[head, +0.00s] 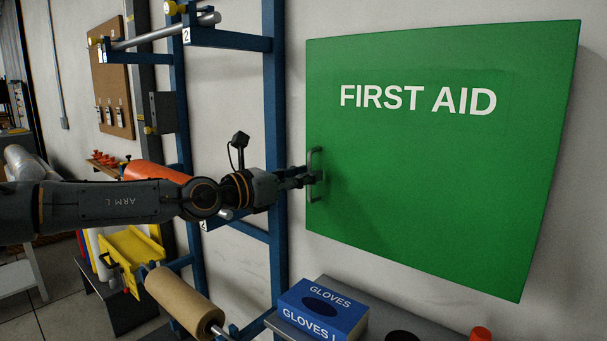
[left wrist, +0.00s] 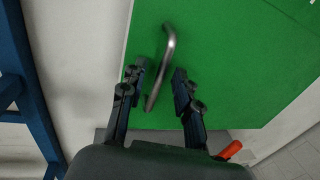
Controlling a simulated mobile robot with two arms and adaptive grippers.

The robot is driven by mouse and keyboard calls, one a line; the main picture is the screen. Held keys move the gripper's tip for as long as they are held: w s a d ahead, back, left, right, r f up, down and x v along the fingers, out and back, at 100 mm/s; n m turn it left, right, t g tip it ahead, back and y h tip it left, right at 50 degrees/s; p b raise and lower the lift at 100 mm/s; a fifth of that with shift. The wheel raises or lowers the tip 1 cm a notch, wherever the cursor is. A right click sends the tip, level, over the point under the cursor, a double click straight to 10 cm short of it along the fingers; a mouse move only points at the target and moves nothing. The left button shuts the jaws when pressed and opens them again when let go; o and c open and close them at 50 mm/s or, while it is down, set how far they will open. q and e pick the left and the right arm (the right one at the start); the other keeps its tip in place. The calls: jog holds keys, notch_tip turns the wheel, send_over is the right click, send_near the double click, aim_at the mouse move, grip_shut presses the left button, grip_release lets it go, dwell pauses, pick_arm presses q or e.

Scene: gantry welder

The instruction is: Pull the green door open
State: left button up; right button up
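The green door (head: 430,170) is the front of a wall cabinet marked FIRST AID; it looks shut. Its grey bar handle (head: 311,175) stands upright near the left edge. My left gripper (head: 312,179) comes in from the left at the handle's height. In the left wrist view the green door (left wrist: 225,60) fills the upper right. The handle (left wrist: 163,65) runs between the two spread fingers of my left gripper (left wrist: 160,78), with gaps visible beside it, so the fingers are not closed on it. My right gripper is not in view.
A blue gloves box (head: 322,308) sits on a grey shelf below the cabinet. A blue rack (head: 274,120) stands just left of the door, with a brown paper roll (head: 182,300) low on it. An orange-red object (head: 480,334) shows below the door.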

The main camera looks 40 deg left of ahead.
pick_arm(q)
jog(key=shift+c, duration=0.4)
grip_shut()
